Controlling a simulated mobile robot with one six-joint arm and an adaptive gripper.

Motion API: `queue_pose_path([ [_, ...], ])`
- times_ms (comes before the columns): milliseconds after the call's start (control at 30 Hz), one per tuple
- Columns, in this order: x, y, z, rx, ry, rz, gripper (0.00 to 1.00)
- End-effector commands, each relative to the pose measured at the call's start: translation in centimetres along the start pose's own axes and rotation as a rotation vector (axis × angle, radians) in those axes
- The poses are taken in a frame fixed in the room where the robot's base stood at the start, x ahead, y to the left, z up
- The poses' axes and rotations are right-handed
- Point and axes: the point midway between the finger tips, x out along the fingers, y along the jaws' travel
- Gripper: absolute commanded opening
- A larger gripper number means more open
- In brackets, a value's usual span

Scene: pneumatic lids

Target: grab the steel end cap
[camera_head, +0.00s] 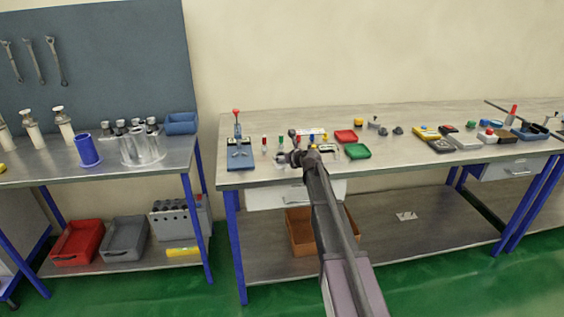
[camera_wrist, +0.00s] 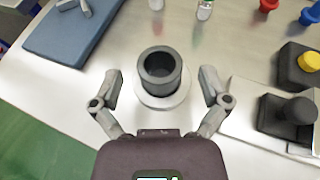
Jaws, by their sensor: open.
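In the wrist view a dark grey hollow cylinder (camera_wrist: 149,84) stands upright on a pale, flat round disc (camera_wrist: 173,103) on the bench. The disc looks like the steel end cap, but I cannot tell for sure whether the two are one piece. My gripper (camera_wrist: 160,75) is open, with one finger left of the cylinder and one right of it, both apart from it. In the head view my gripper (camera_head: 297,158) is over the front of the right bench, and I cannot make out the cap there.
A blue-based press (camera_head: 240,155) stands left; its base (camera_wrist: 72,30) also shows in the wrist view. A dark block with a black knob (camera_wrist: 298,110) is close on the right. Red (camera_head: 346,136) and green (camera_head: 357,151) trays lie right of my gripper. The bench front edge is near.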

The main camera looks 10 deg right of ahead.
Motion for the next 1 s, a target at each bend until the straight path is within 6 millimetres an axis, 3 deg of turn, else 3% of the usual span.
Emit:
queue_pose_path([
  [33, 0.9, -0.1, -0.1, -0.001, 0.000, 0.001, 0.95],
  [200, 2.0, 0.0, -0.1, -0.001, 0.000, 0.000, 0.95],
  [767, 2.0, 0.0, 0.0, -0.001, 0.000, 0.000, 0.95],
  [800, 2.0, 0.0, 0.0, -0.001, 0.000, 0.000, 0.92],
  [867, 2.0, 0.0, 0.0, -0.001, 0.000, 0.000, 0.75],
  [1000, 2.0, 0.0, 0.0, -0.001, 0.000, 0.000, 0.33],
])
